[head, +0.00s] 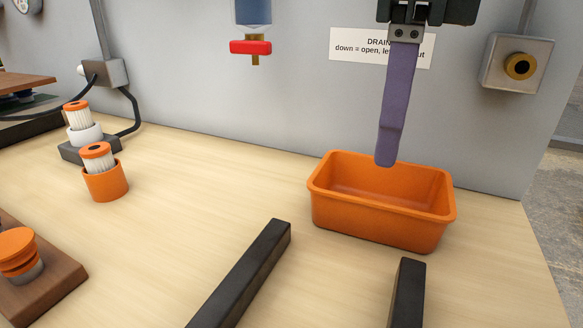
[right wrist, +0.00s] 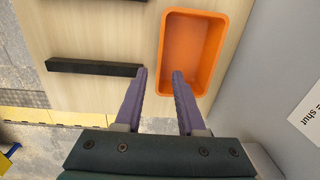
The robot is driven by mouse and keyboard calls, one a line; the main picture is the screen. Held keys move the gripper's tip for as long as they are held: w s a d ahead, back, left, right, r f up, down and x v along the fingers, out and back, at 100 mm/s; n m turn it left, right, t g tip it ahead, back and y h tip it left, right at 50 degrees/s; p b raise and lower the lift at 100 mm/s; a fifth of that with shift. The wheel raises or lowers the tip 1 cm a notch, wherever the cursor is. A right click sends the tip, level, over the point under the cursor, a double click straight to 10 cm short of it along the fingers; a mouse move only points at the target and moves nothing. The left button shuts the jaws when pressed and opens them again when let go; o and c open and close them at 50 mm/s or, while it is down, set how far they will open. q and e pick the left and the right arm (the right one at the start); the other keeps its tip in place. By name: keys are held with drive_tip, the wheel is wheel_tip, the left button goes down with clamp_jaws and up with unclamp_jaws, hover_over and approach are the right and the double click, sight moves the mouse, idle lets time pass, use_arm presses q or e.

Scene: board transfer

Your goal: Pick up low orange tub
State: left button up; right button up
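The low orange tub (head: 380,215) is an open, empty rectangular tub standing on the pale wooden bench near the wall. It also shows in the right wrist view (right wrist: 193,55). My right gripper (head: 386,158) points down, its purple fingertips overlapping the tub's far rim in the head view. The fingers line up there, so one hides the other. In the right wrist view the gripper (right wrist: 159,73) is open and empty, with one long wall of the tub showing between the fingers. I cannot tell exactly how high the tips are above the rim. My left gripper is not in view.
Two black bars (head: 243,275) (head: 408,292) lie in front of the tub. An orange cup with a filter (head: 104,184) and a stand with another filter (head: 82,128) are at left. A red-handled valve (head: 250,47) hangs behind. The bench's right edge is close to the tub.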

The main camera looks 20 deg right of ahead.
sight(377, 202)
drive_tip(key=f, duration=1)
drive_tip(key=shift+w+d+b, duration=0.25)
drive_tip(key=shift+b, duration=0.05)
drive_tip(key=shift+r, duration=0.1)
clamp_jaws()
idle(0.9)
